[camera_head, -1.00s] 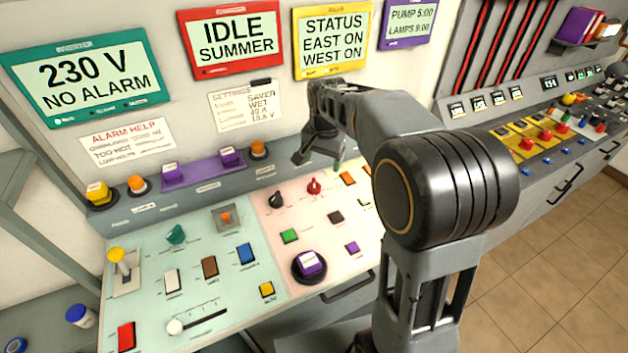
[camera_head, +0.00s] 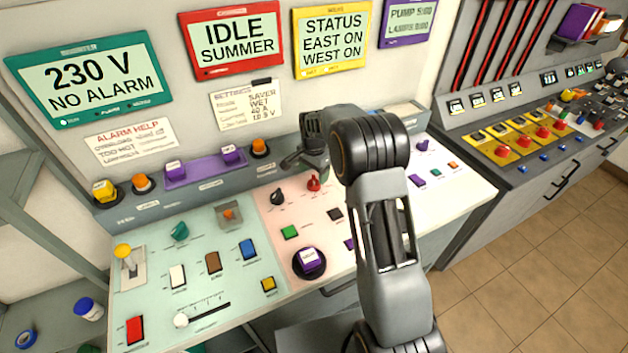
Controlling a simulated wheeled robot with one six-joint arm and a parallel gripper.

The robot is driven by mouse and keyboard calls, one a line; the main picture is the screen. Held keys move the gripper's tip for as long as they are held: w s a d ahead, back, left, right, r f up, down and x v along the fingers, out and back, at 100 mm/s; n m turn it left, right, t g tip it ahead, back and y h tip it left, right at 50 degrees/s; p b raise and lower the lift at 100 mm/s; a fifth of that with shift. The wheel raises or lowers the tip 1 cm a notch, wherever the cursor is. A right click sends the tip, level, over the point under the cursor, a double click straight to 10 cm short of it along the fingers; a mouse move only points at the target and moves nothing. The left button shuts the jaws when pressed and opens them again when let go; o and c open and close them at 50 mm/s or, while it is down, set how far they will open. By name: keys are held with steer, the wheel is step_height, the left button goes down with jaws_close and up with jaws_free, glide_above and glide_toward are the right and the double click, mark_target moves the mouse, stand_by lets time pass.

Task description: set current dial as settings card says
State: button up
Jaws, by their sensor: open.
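The white settings card (camera_head: 246,105) is on the back wall. Its small print seems to read SAVER, WET, 40 A and about 10.8 V, with the amp line apparently labelled Current. On the desk are a black knob (camera_head: 277,197) and a red knob (camera_head: 313,184) on the pink panel, and a teal knob (camera_head: 179,231) on the green panel. Their labels are too small to read, so I cannot tell which is the current dial. My gripper (camera_head: 293,163) is open and empty, pointing down-left, above and behind the black and red knobs, apart from both.
A purple-topped round knob (camera_head: 309,262) and a green button (camera_head: 289,232) lie nearer the front. Purple and orange buttons line the raised ledge (camera_head: 205,185) behind. My arm hides part of the desk's right side. A second console (camera_head: 540,130) stands at right; the tiled floor is clear.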

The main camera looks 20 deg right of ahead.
mark_target(314, 180)
steer(key=shift+f+p, duration=0.3)
steer(key=shift+f, duration=2.1)
steer(key=c, duration=0.9)
